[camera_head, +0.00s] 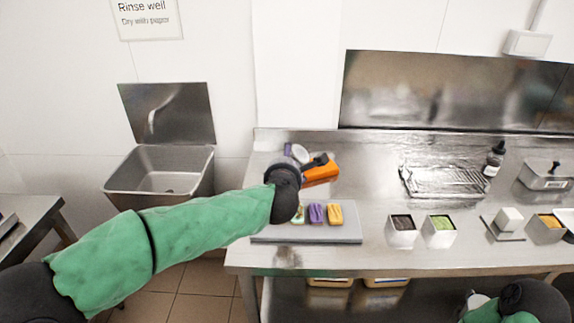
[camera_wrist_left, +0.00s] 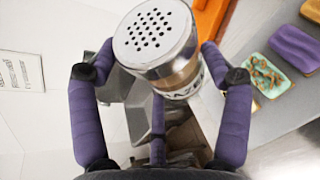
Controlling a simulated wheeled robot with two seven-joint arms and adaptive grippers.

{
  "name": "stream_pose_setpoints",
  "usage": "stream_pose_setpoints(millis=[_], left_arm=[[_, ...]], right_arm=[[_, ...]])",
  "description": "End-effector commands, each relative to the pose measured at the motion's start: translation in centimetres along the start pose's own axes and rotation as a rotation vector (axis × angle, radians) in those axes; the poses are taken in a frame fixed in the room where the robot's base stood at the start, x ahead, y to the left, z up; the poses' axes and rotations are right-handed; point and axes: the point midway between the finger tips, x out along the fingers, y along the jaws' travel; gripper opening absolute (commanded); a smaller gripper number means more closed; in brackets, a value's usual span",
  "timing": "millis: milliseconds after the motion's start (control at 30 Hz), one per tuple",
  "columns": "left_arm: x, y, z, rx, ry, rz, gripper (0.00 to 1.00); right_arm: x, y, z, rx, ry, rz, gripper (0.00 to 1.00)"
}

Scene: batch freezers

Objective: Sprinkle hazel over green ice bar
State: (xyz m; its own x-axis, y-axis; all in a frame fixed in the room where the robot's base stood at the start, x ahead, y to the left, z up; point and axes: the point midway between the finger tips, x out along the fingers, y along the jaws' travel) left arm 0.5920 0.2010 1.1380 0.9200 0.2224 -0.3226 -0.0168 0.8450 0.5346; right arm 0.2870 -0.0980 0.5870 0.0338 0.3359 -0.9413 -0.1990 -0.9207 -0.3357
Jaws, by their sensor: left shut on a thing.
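My left gripper (camera_wrist_left: 157,50) is shut around a clear shaker (camera_wrist_left: 178,78) with a perforated metal lid and brown contents. The lid faces the wrist camera. In the head view the left gripper (camera_head: 294,152) and the shaker's pale round end (camera_head: 301,153) show beyond my dark wrist, over the back of the counter. The green ice bar (camera_wrist_left: 267,75) lies on a grey board (camera_head: 262,236), with brown bits on its top. In the head view the green bar (camera_head: 299,217) is partly hidden by my wrist. My right gripper's fingers are not visible.
A purple bar (camera_head: 316,213) and an orange bar (camera_head: 335,213) lie right of the green one. An orange object (camera_head: 322,173) is behind the board. Metal tubs with dark (camera_head: 402,222) and green (camera_head: 442,222) contents stand right. A sink (camera_head: 160,172) is left.

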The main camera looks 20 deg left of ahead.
Motion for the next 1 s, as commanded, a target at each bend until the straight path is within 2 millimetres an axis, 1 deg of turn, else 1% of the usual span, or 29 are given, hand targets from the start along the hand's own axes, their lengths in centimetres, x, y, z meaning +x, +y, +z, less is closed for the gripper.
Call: stream_pose_setpoints(millis=[367, 467, 800, 900, 1000], left_arm=[[-0.1, 0.1, 0.1, -0.03, 0.0, -0.012, 0.44], [-0.2, 0.4, 0.4, -0.102, 0.0, -0.04, 0.44], [-0.6, 1.1, 1.5, -0.455, 0.0, -0.187, 0.44], [-0.7, 1.1, 1.6, -0.509, 0.0, -0.211, 0.44], [-0.7, 1.1, 1.6, -0.525, 0.0, -0.217, 0.44]], right_arm=[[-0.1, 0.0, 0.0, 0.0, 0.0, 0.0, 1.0], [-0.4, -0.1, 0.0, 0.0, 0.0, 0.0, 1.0], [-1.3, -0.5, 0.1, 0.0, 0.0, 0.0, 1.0], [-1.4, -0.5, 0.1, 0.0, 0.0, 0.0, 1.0], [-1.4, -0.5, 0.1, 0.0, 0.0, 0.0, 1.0]])
